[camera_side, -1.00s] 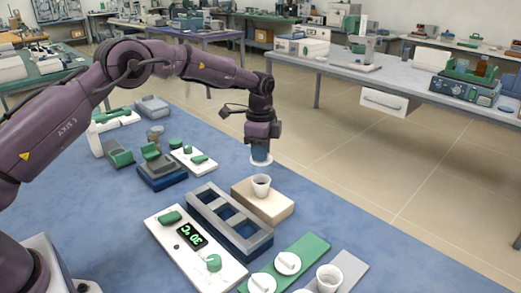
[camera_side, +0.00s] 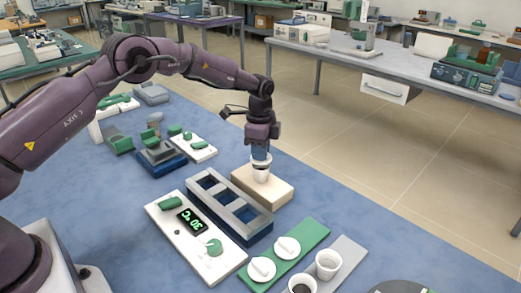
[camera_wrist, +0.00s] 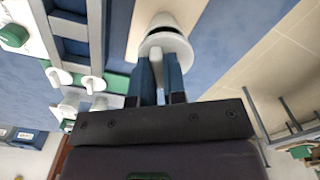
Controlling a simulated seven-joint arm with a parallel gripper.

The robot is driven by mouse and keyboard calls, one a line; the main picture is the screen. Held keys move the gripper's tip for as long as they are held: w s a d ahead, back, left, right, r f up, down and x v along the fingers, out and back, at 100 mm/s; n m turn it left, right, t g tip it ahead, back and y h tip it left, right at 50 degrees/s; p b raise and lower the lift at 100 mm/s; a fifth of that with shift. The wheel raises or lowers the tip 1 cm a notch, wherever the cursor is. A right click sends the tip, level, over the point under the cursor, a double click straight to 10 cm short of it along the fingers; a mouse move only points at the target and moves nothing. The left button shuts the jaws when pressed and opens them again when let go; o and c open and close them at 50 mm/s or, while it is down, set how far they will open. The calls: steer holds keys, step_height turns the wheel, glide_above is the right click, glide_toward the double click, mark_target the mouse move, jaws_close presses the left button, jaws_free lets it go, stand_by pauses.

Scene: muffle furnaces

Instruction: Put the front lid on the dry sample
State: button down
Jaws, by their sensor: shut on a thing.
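A white cup (camera_side: 261,175) stands upright on a beige block (camera_side: 284,192). My gripper (camera_side: 260,152) points down right above this cup. It is shut on the knob of a white round lid (camera_wrist: 166,42), which hides the cup's mouth in the wrist view. The lid is at or just over the rim; I cannot tell whether it touches. Two more white lids, one (camera_side: 288,246) behind the other (camera_side: 262,268), lie on a green plate (camera_side: 311,236). Two other white cups, one empty-looking (camera_side: 327,264) and one with dark contents (camera_side: 302,286), stand on a grey plate (camera_side: 350,251).
A grey rack with square openings (camera_side: 254,221) and a white control panel reading 30 °C (camera_side: 219,262) lie left of the block. Small green-and-white devices (camera_side: 195,146) stand farther back. The blue table right of the block is clear.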

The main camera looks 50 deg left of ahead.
steer(key=shift+f, duration=0.35)
steer(key=shift+f, duration=0.6)
steer(key=c, duration=0.7)
jaws_free()
steer(key=shift+r, duration=0.15)
steer(key=shift+r, duration=3.9)
